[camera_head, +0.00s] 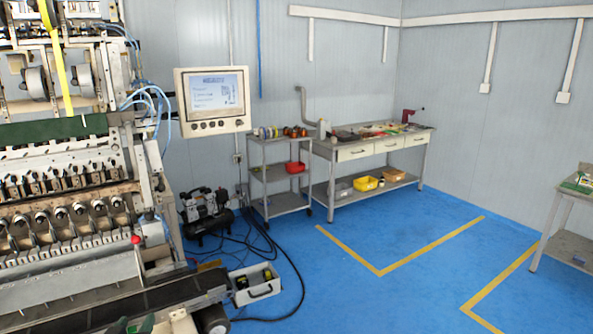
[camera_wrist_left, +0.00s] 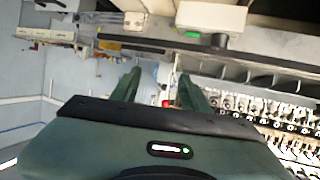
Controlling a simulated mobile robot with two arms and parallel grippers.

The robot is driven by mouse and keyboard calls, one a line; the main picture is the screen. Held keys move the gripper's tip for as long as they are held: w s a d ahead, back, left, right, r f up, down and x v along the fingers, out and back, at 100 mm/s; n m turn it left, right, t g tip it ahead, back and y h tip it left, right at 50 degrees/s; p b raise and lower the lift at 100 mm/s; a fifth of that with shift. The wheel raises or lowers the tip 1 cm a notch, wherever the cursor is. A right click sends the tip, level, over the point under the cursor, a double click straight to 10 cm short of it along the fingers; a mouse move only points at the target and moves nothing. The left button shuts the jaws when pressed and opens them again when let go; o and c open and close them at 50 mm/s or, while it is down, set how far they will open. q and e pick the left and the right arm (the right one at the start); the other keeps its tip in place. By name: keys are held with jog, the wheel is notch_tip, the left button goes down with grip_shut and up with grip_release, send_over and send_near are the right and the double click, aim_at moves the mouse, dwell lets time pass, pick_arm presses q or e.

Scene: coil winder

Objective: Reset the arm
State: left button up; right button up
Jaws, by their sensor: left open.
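My left gripper (camera_head: 132,326) shows only as small dark green tips at the bottom edge of the head view, in front of the coil winder's lower belt. In the left wrist view the two green fingers of the left gripper (camera_wrist_left: 160,78) are spread apart with nothing between them. The coil winder (camera_head: 65,170) fills the left of the head view and appears at an odd angle on the right of the wrist view (camera_wrist_left: 285,110). My right gripper is not in view.
A screen (camera_head: 213,101) stands beside the winder. A compressor (camera_head: 206,214), a white toolbox (camera_head: 254,287) and black cables lie on the floor. A cart (camera_head: 275,173) and workbench (camera_head: 350,151) stand at the back.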

pick_arm(q)
jog(key=s+d+f+m+g+h, duration=0.1)
jog(key=s+d+f+m+g, duration=0.3)
jog(key=s, duration=0.6)
jog(key=s+d+f+n+g+h, duration=0.1)
jog(key=s+d+f+g, duration=0.2)
jog(key=s+d+f, duration=0.55)
jog(key=s+d+f+m+g+h, duration=0.1)
jog(key=s+d+f+m+g, duration=0.15)
jog(key=s, duration=1.05)
notch_tip(320, 180, down, 25)
jog(key=s+g, duration=0.1)
jog(key=g, duration=0.1)
jog(key=s+a+f, duration=0.1)
jog(key=s+f, duration=0.7)
jog(key=f, duration=0.4)
jog(key=shift+s, duration=0.3)
jog(key=shift+g, duration=0.55)
jog(key=s+f, duration=0.1)
jog(key=s, duration=0.2)
jog(key=s+a+f, duration=0.1)
jog(key=s+f, duration=0.1)
jog(key=s, duration=0.1)
jog(key=s+a+f, duration=0.1)
jog(key=s+f, duration=0.1)
jog(key=s, duration=0.1)
jog(key=shift+c, duration=0.3)
